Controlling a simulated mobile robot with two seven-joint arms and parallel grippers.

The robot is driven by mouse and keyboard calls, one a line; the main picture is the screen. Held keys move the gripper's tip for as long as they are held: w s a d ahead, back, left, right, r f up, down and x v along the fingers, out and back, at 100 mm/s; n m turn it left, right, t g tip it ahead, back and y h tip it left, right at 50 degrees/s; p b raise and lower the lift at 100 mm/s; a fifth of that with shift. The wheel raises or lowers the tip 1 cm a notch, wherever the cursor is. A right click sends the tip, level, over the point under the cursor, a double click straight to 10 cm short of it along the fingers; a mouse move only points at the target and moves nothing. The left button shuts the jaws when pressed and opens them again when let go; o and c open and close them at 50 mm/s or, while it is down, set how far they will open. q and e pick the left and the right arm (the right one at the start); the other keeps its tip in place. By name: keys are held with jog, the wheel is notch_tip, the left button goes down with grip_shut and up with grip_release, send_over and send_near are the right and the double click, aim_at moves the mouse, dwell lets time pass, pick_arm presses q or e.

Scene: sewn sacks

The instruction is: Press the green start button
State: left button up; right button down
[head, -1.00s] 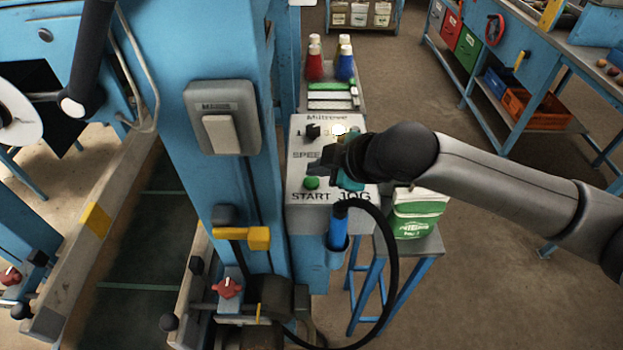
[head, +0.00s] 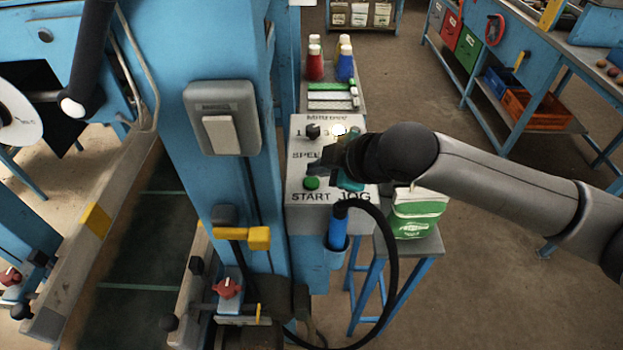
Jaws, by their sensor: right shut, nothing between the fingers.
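The green start button (head: 311,183) sits on the sloped face of a pale control box (head: 298,160), just above the word START. My right gripper (head: 313,170) reaches in from the right over the box. It is shut and empty, with its fingertips just above the button in the picture; I cannot tell whether they touch it.
A blue machine column (head: 180,110) with a grey rocker switch (head: 222,133) stands left of the box. A black hose (head: 392,260) loops below from a blue holder. A green-and-white sack (head: 418,213) rests on a small stand at right. Bottles stand behind the box.

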aim_at(317, 184)
jog(key=shift+f, duration=0.1)
dwell(0.4)
jog(key=shift+f, duration=0.25)
jog(key=shift+f, duration=0.55)
dwell(0.5)
dwell(0.4)
jog(key=shift+r+p, duration=0.9)
jog(key=shift+p, duration=0.4)
jog(key=shift+r, duration=0.1)
notch_tip(317, 184, up, 5)
jog(key=p, duration=0.6)
